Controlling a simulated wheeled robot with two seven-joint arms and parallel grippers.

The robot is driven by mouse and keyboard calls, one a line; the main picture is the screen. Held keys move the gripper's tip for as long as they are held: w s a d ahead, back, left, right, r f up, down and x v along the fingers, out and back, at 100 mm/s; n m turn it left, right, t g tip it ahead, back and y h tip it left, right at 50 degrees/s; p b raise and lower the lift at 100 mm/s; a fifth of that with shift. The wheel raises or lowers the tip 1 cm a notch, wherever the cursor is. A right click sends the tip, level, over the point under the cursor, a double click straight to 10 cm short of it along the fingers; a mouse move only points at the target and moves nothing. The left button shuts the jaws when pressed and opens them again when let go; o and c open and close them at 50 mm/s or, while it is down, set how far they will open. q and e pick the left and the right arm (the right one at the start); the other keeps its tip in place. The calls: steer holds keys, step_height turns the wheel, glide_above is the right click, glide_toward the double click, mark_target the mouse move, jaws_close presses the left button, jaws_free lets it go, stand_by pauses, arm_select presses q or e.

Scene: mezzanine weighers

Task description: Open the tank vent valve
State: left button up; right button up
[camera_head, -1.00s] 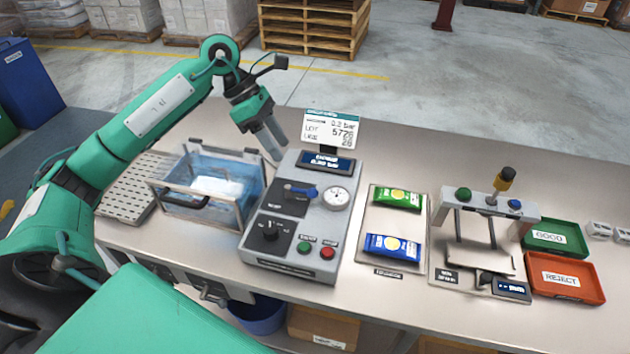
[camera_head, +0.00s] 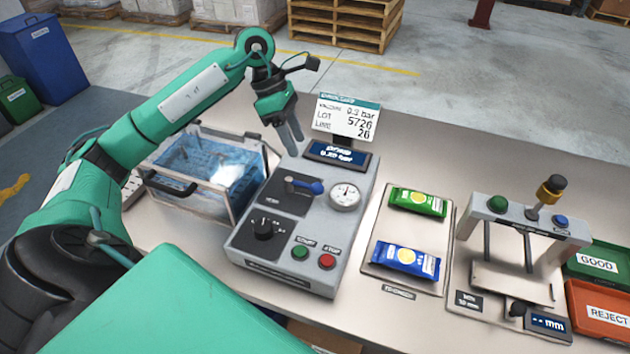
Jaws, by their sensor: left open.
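The vent valve (camera_head: 304,187) is a blue-tipped lever on a dark plate on the grey control box (camera_head: 250,236). The lever lies roughly crosswise, its blue tip to the right. The clear tank (camera_head: 232,205) with blue water stands left of the box. My left gripper (camera_head: 291,142) hangs just behind the box's upper left corner, fingers pointing down. It is open, empty and apart from the lever. My right gripper is not in view.
The box carries a pressure gauge (camera_head: 345,195), a black knob (camera_head: 263,228), a green button (camera_head: 300,252), a red button (camera_head: 327,261) and a display (camera_head: 336,154). A label card (camera_head: 346,119) stands behind. Green (camera_head: 418,202) and blue packets (camera_head: 406,259) lie on a tray at right.

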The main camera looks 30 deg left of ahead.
mark_target(314, 184)
arm_select(q)
steer(key=p+x, duration=0.2)
steer(key=x, duration=0.9)
steer(key=shift+r, duration=0.1)
steer(key=shift+d+f, duration=0.25)
steer(key=shift+f, duration=0.3)
jaws_close()
